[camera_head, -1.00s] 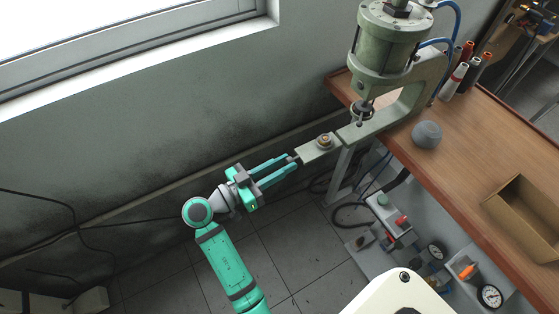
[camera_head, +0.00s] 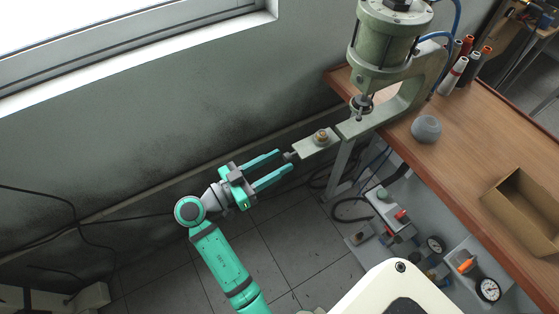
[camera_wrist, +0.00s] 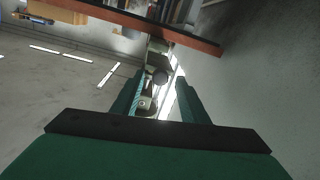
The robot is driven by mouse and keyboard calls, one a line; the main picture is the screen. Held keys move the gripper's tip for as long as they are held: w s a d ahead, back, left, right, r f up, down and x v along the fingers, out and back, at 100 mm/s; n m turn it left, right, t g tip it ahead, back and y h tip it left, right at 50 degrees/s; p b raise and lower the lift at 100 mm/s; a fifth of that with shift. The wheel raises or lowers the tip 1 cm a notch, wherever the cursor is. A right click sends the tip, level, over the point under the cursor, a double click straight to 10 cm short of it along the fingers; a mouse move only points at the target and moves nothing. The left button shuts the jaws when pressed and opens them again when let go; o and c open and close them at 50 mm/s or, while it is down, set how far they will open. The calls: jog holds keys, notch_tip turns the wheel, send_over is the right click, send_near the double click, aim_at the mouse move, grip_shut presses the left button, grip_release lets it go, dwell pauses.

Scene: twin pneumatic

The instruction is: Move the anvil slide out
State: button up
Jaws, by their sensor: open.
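The anvil slide (camera_head: 307,148) is a flat pale grey-green bar sticking out to the left of the press (camera_head: 388,45), past the table edge. A round brass-coloured anvil (camera_head: 321,136) sits on it. A small grey knob (camera_head: 289,156) is at its outer end. My gripper (camera_head: 284,160) is open, with its two teal fingers either side of the knob end and a gap to each. In the wrist view, the dark round knob (camera_wrist: 160,77) shows between the fingertips (camera_wrist: 158,84), apart from both.
A pneumatic unit with gauges (camera_head: 488,289) sits below. The wall (camera_head: 130,130) is close behind my gripper.

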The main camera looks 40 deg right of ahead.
jog(key=a, duration=0.9)
jog(key=shift+w+a, duration=0.15)
jog(key=shift+w, duration=0.3)
jog(key=shift+f, duration=0.1)
jog(key=s+a+f+n+t+y, duration=0.2)
jog(key=f+n+t+y, duration=0.2)
jog(key=f+n+t, duration=0.45)
jog(key=s+a+f+n+t+y, duration=0.25)
jog(key=f+n+y, duration=0.3)
jog(key=f, duration=0.65)
jog(key=s+a+r+n+t+y, duration=0.25)
jog(key=s+a+n+y, duration=0.25)
jog(key=s+a+y, duration=0.5)
jog(key=s+a+r+m+t+h, duration=0.1)
jog(key=s+a+r+t, duration=0.2)
jog(key=s+r, duration=0.5)
notch_tip(320, 180, up, 2)
jog(key=shift+s+a+r+m+t, duration=0.15)
jog(key=shift+s+r+m+t, duration=0.1)
jog(key=shift+m+t, duration=0.1)
